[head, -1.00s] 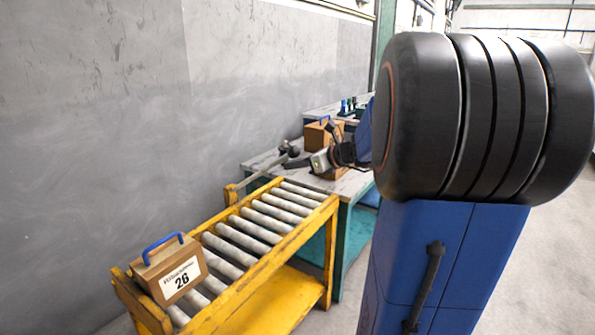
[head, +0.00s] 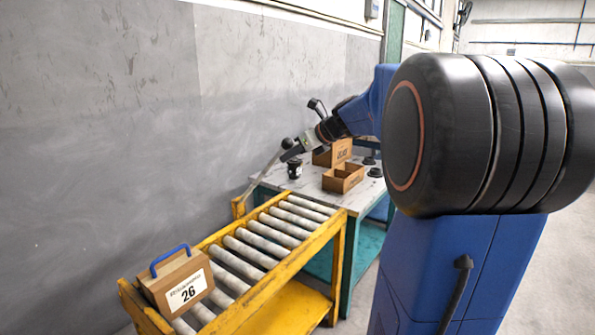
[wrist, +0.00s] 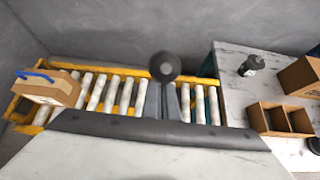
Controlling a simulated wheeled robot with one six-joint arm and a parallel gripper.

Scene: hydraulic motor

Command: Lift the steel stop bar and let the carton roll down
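The stop bar (head: 262,178) is a grey steel lever with a black ball knob (head: 288,143). My gripper (head: 289,155) is at the bar's upper end, just under the knob. In the wrist view the knob (wrist: 165,66) shows just beyond my fingertips, with a finger on each side of the bar; they look shut on it, though the contact is partly hidden. The carton (head: 178,280), brown with a blue handle and a "26" label, sits on the rollers at the near left end, far from my gripper.
The yellow conveyor (head: 318,243) has bare rollers between the carton and the bar. A marble-topped table (head: 318,197) behind it holds a divided brown box (head: 343,178), another brown box and a dark bottle (head: 295,169). A grey wall (head: 110,150) stands close on the left.

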